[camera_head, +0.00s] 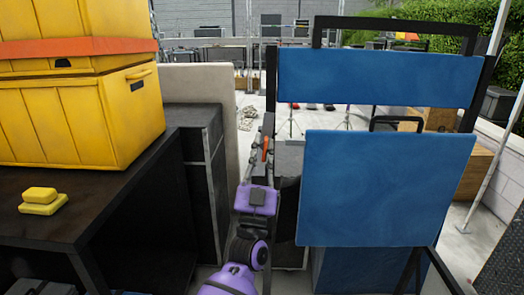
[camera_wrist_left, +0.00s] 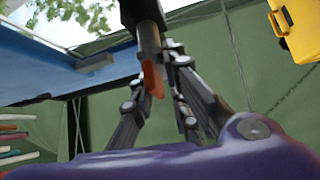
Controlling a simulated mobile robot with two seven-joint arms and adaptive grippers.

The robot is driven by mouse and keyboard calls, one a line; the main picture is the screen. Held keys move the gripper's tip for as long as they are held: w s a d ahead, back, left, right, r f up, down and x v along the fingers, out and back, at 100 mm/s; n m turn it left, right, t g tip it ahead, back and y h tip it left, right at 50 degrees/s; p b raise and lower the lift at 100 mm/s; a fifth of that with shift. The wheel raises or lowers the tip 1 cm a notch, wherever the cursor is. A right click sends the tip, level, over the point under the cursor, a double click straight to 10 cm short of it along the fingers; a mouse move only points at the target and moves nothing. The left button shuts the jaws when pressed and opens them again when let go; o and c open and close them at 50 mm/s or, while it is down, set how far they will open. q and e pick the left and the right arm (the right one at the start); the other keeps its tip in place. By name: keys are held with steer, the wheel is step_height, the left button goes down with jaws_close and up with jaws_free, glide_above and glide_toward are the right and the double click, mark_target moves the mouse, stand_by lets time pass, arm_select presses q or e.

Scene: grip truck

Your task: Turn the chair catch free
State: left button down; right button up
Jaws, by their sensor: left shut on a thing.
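The orange chair catch (camera_head: 265,149) sits on a dark upright bar at the left edge of the blue folding chairs. The front chair's blue panel (camera_head: 388,190) stands upright in its black frame, with another blue chair panel (camera_head: 378,80) behind it. My left gripper (camera_head: 256,153), on its purple arm, reaches up to the bar and is shut on the catch. In the left wrist view the catch (camera_wrist_left: 152,79) hangs between the fingers beside a grey rod, and the gripper (camera_wrist_left: 160,68) partly frames it. My right gripper is not in view.
A dark shelf (camera_head: 125,195) at left bears yellow crates (camera_head: 85,115) and a small yellow block (camera_head: 42,200). Dark cases (camera_head: 205,165) and a pale upright panel (camera_head: 205,85) stand just left of my arm. The chairs crowd its right side.

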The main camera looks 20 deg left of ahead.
arm_select(q)
steer(key=shift+w+d+f+n+g+y, duration=0.1)
steer(key=shift+d+f+n+g+y, duration=0.1)
steer(key=shift+n+y, duration=0.65)
steer(key=shift+w+d+f+n+g+y, duration=0.1)
steer(key=shift+d+f+n+g+y, duration=0.1)
steer(key=shift+n+y, duration=0.65)
steer(key=shift+s+r+n, duration=0.1)
steer(key=shift+r+n, duration=0.05)
steer(key=shift+n, duration=0.35)
steer(key=c, duration=2.1)
jaws_free()
steer(key=shift+o, duration=1.2)
steer(key=shift+r, duration=0.1)
steer(key=shift+a+r+y, duration=0.1)
steer(key=shift+y, duration=0.2)
steer(key=v, duration=1.2)
